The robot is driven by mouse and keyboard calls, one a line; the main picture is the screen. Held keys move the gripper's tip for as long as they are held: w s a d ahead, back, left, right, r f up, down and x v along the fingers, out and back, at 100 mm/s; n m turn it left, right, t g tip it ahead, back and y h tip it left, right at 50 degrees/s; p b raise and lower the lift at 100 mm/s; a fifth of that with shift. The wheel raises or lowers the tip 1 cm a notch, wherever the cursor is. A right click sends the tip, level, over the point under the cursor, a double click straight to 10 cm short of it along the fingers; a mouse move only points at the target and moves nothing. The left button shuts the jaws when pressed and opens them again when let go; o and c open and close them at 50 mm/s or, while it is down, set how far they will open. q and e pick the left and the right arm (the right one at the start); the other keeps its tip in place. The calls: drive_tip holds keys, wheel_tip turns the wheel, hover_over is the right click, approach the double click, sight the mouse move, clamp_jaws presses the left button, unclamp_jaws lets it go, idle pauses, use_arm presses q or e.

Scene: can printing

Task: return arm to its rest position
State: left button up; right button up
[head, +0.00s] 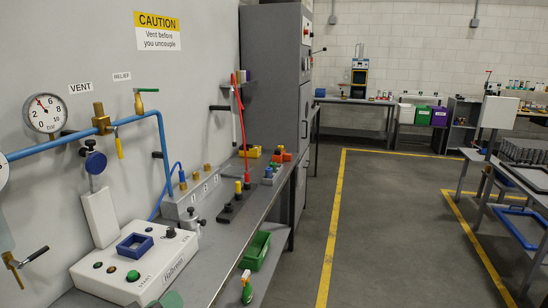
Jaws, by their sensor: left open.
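My left gripper (171,299) shows only as a small grey-green part at the bottom edge, in front of the white machine; most of it is cut off by the frame. It is open, and I see nothing held in it. It appears close to the machine's front right corner; I cannot tell whether they touch. A piece of similar grey-green colour shows at the left edge. My right gripper is not in view.
The white machine (112,271) with a blue square frame (134,246) stands on the grey bench (215,262). A pressure gauge (45,113) and blue pipe (85,136) are on the wall. A green bin (256,251) sits below. The floor (385,230) at right is clear.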

use_arm(q)
drive_tip(key=s+f+m+g+y, duration=0.3)
drive_tip(key=s+f+m+g, duration=0.65)
drive_tip(key=s+f, duration=1.25)
wheel_tip(320, 180, down, 27)
drive_tip(key=s+n+g+b, duration=0.2)
drive_tip(key=s+g+b, duration=0.1)
drive_tip(key=g, duration=0.1)
drive_tip(key=s+a+f+b, duration=0.2)
drive_tip(key=s+a+f, duration=0.1)
drive_tip(key=s+f, duration=1.2)
wheel_tip(320, 180, down, 3)
drive_tip(key=shift+s+r+g+b, duration=0.15)
drive_tip(key=shift+r+g+b, duration=0.05)
drive_tip(key=shift+g+b, duration=0.15)
drive_tip(key=shift+a, duration=0.1)
